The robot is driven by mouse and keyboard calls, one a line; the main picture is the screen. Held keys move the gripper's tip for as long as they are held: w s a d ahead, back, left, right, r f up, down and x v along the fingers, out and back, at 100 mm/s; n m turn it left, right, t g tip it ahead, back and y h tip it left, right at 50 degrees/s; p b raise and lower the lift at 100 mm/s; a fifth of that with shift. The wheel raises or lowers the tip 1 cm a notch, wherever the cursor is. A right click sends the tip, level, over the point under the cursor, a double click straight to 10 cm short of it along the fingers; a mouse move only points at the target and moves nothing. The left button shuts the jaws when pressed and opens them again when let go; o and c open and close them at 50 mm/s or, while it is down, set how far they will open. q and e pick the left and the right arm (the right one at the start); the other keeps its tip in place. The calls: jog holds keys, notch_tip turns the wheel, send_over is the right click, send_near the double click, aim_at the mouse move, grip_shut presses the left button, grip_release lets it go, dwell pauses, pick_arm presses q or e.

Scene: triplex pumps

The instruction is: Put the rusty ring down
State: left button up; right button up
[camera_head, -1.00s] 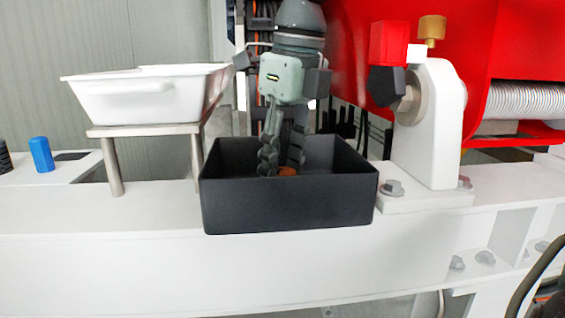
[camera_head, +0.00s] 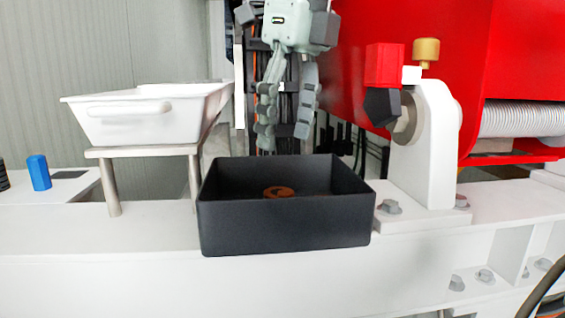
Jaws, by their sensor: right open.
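The rusty ring (camera_head: 279,192) is a small orange-brown ring lying inside the black open box (camera_head: 285,228). The box's front wall hides part of its floor. My right gripper (camera_head: 283,143) hangs fingers-down above the back of the box, open and empty. Its fingertips are apart from the ring and at about the height of the box's rear rim in the picture. My left gripper is not in view.
A white tray (camera_head: 150,118) stands on a metal-legged stand left of the box. A white bracket (camera_head: 435,140) with a red block (camera_head: 384,66) stands to the right. A blue cylinder (camera_head: 39,172) is at far left. The white beam (camera_head: 120,245) in front is clear.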

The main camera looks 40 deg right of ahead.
jog(key=shift+s+r, duration=0.15)
jog(key=shift+r, duration=0.75)
jog(key=shift+s+r, duration=0.1)
jog(key=shift+r, duration=0.75)
